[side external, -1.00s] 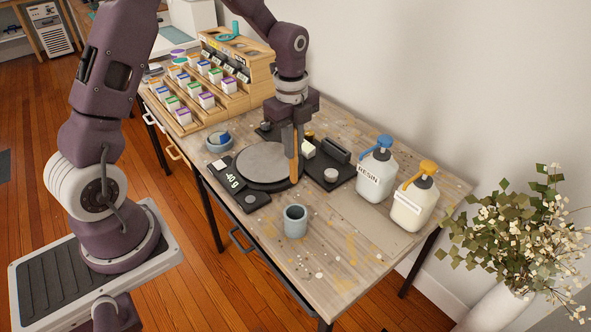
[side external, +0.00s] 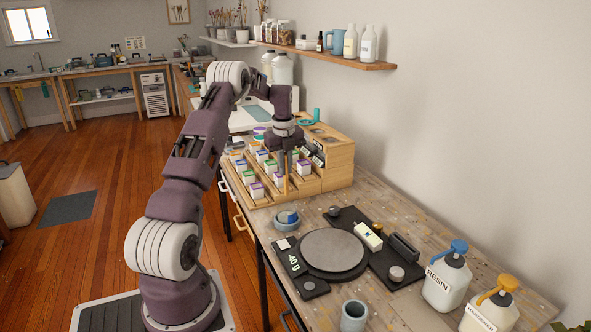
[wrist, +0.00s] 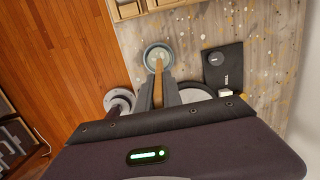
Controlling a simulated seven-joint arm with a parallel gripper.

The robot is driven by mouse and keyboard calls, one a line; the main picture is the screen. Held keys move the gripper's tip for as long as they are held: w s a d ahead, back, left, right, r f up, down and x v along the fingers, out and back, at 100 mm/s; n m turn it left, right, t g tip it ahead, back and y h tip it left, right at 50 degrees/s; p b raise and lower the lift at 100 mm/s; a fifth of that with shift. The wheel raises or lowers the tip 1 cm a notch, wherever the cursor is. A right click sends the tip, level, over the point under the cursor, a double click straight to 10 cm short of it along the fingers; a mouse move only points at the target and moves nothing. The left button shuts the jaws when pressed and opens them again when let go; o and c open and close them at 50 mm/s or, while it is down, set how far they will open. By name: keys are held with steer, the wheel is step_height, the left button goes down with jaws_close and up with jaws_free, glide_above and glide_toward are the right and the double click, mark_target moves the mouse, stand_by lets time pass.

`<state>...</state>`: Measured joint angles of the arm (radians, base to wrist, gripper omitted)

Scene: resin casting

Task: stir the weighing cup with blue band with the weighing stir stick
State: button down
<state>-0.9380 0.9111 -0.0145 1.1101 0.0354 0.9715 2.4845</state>
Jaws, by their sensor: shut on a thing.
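My gripper (side external: 285,162) is shut on the upright wooden stir stick (side external: 286,184), in front of the stepped rack. The stick also shows in the wrist view (wrist: 159,78), pointing down between the fingers. A pale blue-grey cup (side external: 353,314) stands upright near the front of the table, well apart from the stick; I cannot make out a blue band on it. In the wrist view a round cup-like rim (wrist: 157,52) lies behind the stick tip; I cannot tell whether they touch. The scale (side external: 332,250) has an empty round plate and a lit display.
A wooden rack (side external: 330,170) with several small coloured-lid boxes stands at the back. A black tray (side external: 380,259) and two resin bottles (side external: 446,277) (side external: 491,309) stand to the right.

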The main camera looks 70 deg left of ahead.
mark_target(286, 191)
step_height(286, 191, down, 9)
steer(key=shift+r, duration=0.15)
steer(key=shift+f, duration=0.6)
steer(key=shift+s, duration=0.1)
steer(key=shift+d, duration=0.25)
steer(key=shift+w+a, duration=0.15)
steer(key=shift+w, duration=0.35)
steer(key=shift+s+a, duration=0.15)
steer(key=shift+s, duration=0.2)
